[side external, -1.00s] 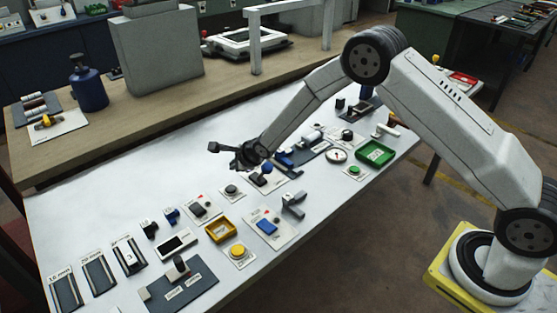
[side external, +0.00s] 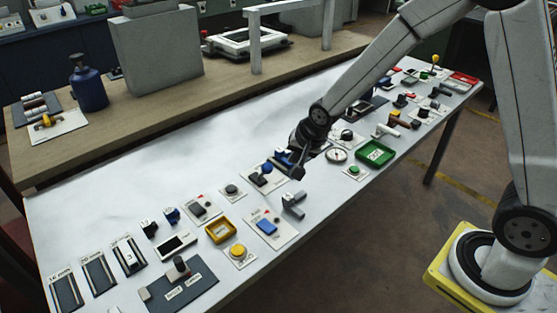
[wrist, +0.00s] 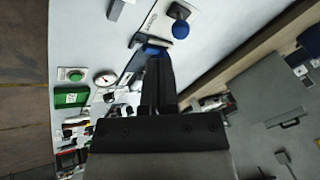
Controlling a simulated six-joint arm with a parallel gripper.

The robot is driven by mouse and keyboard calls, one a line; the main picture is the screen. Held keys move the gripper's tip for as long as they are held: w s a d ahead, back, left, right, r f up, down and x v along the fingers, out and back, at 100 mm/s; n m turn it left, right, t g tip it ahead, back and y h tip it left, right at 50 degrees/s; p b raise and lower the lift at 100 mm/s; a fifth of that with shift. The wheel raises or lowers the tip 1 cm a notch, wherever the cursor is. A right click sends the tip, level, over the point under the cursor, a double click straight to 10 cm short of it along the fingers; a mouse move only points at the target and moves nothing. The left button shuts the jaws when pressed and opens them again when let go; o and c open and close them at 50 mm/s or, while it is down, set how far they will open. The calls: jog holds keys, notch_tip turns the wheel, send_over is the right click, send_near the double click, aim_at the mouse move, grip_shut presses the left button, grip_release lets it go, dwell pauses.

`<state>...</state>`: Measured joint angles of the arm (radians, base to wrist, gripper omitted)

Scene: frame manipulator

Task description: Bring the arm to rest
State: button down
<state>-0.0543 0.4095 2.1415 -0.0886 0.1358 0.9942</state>
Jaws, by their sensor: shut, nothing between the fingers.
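My gripper (side external: 297,172) hangs above the middle of the white table (side external: 100,190) in the side external view. It is dark, and its fingers point down and to the right in that view. In the wrist view my gripper (wrist: 158,60) shows its two fingers together, with nothing between them. A panel with a blue knob (wrist: 180,29) lies beyond the fingertips in that view. Part of the table directly behind my gripper is hidden in the side external view.
A green tray (side external: 376,153) and a gauge (side external: 337,156) lie right of my gripper. A yellow tray (side external: 221,230), a yellow button (side external: 237,250) and several panels lie to the left. A grey box (side external: 155,55) stands on the wooden bench behind. The table's back left is clear.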

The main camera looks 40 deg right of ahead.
jog(key=s+d+r+n+g, duration=0.1)
jog(key=s+n, duration=0.4)
jog(key=s, duration=0.3)
jog(key=s+d+r+n+g, duration=0.1)
jog(key=s+n, duration=0.3)
jog(key=s, duration=0.4)
jog(key=shift+s+n+g, duration=0.2)
jog(key=shift+n+g, duration=0.1)
jog(key=shift+n, duration=0.1)
